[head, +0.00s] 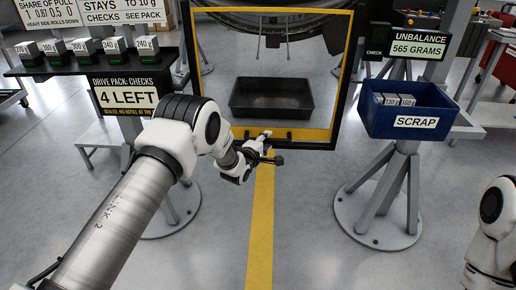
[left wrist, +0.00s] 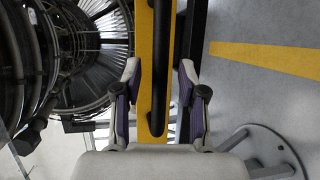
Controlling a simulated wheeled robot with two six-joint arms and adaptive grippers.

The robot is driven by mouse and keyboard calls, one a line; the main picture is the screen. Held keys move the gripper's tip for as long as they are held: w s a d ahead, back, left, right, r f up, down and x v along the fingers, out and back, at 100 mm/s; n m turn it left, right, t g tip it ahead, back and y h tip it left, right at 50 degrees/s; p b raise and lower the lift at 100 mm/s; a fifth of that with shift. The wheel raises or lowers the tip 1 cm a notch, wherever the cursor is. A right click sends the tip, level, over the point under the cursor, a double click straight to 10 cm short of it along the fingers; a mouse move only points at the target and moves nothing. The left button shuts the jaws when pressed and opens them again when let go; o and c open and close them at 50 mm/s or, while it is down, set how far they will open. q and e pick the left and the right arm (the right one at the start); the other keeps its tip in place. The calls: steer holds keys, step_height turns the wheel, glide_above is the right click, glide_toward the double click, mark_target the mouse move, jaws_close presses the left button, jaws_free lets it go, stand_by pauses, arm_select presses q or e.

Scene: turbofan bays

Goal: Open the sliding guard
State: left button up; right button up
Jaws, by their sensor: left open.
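The sliding guard is a clear panel in a yellow and black frame (head: 345,65), standing upright in the upper middle of the head view. A dark bar handle (head: 285,136) runs along its yellow bottom rail. My left gripper (head: 268,146) is at this handle and hides part of it. In the left wrist view the black handle (left wrist: 157,115) and yellow rail (left wrist: 146,75) lie between the two spread fingers of my left gripper (left wrist: 160,72). The fingers are open, one on each side; I cannot tell whether they touch. My right gripper is out of view.
Behind the panel are a black tray (head: 270,112) and the turbofan (left wrist: 95,45). A blue scrap bin (head: 420,122) stands right on a pedestal. A shelf of weights (head: 80,66) is left. The floor in front is clear, with a yellow stripe (head: 260,220).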

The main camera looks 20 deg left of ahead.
arm_select(q)
steer(key=v, duration=1)
steer(key=shift+s+a, duration=0.2)
steer(key=shift+s, duration=0.15)
steer(key=s+d+f+m+g+y+p, duration=0.1)
steer(key=s+f+g+p, duration=0.3)
steer(key=s, duration=0.5)
steer(key=s+f+m+g+p, duration=0.1)
steer(key=s+f+g+p, duration=0.2)
steer(key=s+f+p, duration=0.5)
steer(key=s+m+g+b, duration=0.1)
steer(key=s+m+g, duration=0.7)
steer(key=s+m, duration=0.7)
steer(key=s, duration=1.2)
steer(key=shift+a+r+g+y+b, duration=0.2)
steer(key=shift+a+g+y+b, duration=0.1)
steer(key=shift+g+y, duration=0.1)
